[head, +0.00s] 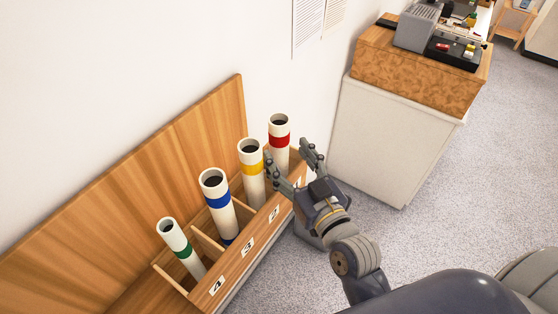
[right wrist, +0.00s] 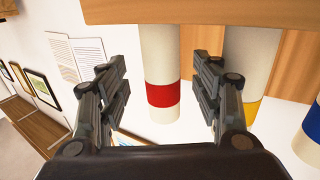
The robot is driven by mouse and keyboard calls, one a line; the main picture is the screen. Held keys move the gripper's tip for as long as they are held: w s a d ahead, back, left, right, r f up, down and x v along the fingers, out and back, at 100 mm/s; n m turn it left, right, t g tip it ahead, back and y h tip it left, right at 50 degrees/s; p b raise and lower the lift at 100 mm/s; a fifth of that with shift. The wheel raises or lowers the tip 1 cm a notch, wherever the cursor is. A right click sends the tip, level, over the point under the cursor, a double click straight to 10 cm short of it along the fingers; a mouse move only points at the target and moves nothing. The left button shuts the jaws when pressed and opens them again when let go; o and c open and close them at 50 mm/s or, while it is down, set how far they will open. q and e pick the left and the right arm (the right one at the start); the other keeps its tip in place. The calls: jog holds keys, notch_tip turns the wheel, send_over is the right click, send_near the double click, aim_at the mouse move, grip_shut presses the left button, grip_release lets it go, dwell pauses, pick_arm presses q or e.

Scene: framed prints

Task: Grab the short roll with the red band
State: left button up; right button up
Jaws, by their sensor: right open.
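The roll with the red band (head: 279,141) is a white tube standing upright in the far end of a wooden bin (head: 262,240). Its open top and red band show in the head view, and its lower part is hidden by my gripper and the bin. My right gripper (head: 289,158) is open, with one finger on each side of this roll. In the right wrist view the red-band roll (right wrist: 163,93) stands between the spread fingers, and I see no finger closed on it. My left gripper is not in view.
Rolls with a yellow band (head: 250,158), a blue band (head: 217,198) and a green band (head: 184,252) stand in the neighbouring bin compartments. The yellow one is close to my left-hand finger. A white cabinet (head: 385,140) stands right of the bin. Carpet (head: 440,210) is clear beyond it.

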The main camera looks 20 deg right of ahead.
aim_at(284, 152)
jog(key=w, duration=0.1)
jog(key=w+p, duration=0.1)
jog(key=w, duration=0.2)
jog(key=shift+w+a, duration=0.25)
jog(key=shift+a, duration=0.15)
jog(key=shift+s, duration=0.1)
grip_shut()
